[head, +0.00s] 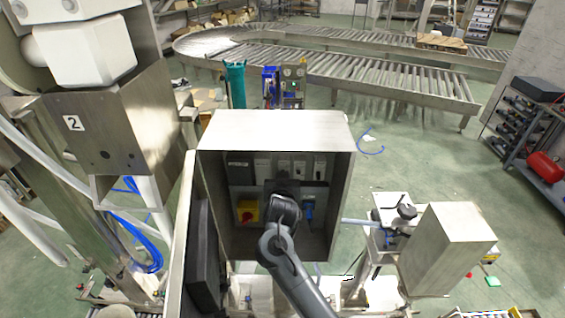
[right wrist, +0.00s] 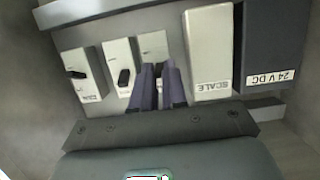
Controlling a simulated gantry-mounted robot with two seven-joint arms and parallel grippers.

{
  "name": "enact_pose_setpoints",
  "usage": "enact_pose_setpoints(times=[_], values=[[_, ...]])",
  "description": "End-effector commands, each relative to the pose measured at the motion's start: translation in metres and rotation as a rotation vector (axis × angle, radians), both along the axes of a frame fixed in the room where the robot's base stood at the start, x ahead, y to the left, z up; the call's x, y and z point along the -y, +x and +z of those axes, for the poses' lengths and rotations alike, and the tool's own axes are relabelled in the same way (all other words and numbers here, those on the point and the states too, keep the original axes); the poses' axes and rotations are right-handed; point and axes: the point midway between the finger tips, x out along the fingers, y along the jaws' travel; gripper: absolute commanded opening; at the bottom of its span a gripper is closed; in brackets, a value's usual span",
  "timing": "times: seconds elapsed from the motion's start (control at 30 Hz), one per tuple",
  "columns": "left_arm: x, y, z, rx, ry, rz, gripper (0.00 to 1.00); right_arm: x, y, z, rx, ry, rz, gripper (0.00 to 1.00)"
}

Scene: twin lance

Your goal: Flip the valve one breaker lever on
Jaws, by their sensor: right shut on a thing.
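In the head view an open metal cabinet (head: 275,128) holds a row of modules at its back. In the right wrist view the row appears upside down, with breakers carrying black levers: a left one (right wrist: 80,75), a middle one (right wrist: 120,68) and a third breaker (right wrist: 153,44). Their small labels are not readable. My right gripper (right wrist: 160,72) is inside the cabinet with its fingers at the third breaker, shut on its lever, which the fingers hide. It also shows in the head view (head: 282,187), its fingertips hard to see. My left gripper is in neither view.
A SCALE module (right wrist: 211,50) and a 24 V DC unit (right wrist: 272,45) stand right beside my fingers. The yellow switch box with a red knob (head: 247,211) sits below the row. The cabinet walls and open door (head: 186,225) enclose my arm closely.

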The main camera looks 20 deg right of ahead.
Motion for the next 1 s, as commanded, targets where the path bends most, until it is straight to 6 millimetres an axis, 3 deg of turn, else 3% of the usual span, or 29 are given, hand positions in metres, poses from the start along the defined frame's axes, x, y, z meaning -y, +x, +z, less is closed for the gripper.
enact_pose_setpoints(times=[0.03,0.23,0.97,1.0], values=[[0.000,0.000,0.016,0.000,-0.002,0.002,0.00,-0.001,0.001,0.010,-0.030,0.013,0.000,0.00],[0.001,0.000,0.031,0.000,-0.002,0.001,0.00,0.000,0.002,0.011,-0.132,0.054,0.000,0.00],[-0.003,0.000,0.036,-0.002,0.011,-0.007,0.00,0.001,0.004,0.010,-0.224,0.087,0.000,0.00],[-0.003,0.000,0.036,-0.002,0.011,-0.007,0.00,0.001,0.004,0.010,-0.223,0.087,0.000,0.14]])
